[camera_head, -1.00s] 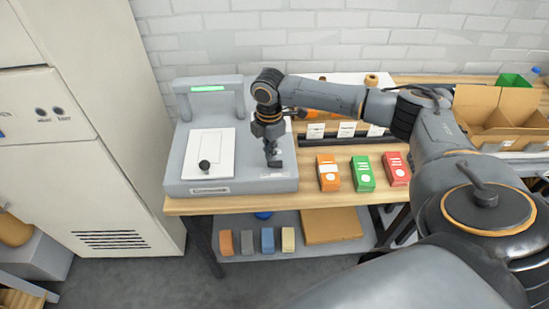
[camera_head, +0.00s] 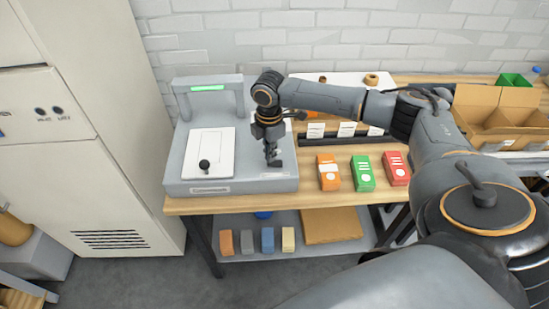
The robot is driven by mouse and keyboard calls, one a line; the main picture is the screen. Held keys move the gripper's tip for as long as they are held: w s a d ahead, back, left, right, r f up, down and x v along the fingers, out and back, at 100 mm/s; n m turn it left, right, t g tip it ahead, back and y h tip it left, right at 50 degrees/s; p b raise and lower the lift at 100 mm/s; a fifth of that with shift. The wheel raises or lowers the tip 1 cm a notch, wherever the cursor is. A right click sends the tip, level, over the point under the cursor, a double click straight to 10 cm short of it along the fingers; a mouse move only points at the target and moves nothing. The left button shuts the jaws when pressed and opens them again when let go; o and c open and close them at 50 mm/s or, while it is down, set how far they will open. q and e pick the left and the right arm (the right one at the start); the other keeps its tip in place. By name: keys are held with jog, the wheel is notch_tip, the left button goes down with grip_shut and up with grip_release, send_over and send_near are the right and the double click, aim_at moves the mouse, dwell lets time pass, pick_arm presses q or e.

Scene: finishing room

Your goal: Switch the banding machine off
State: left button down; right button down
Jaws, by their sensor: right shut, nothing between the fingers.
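The banding machine (camera_head: 230,187) is a grey box at the left end of the wooden bench. It has an arch with a lit green strip (camera_head: 208,88) at its back. A white plate (camera_head: 209,153) with a black round-ended lever (camera_head: 204,165) is on its top left. My right gripper (camera_head: 274,163) is shut and empty, pointing down over the right part of the machine's top. It hides part of that surface, and I cannot tell whether it touches it. The lever stands apart, to the left of the gripper. My left gripper is not in view.
Orange (camera_head: 328,173), green (camera_head: 362,172) and red (camera_head: 396,168) packs stand on the bench right of the machine. An open cardboard box (camera_head: 488,133) is farther right. A tall pale cabinet (camera_head: 95,150) stands at left. Several small blocks (camera_head: 247,241) lie on the lower shelf.

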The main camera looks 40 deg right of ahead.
jog(key=shift+f, duration=0.7)
dwell(0.3)
notch_tip(320, 180, up, 7)
jog(key=p, duration=0.8)
jog(key=shift+r, duration=0.1)
dwell(0.4)
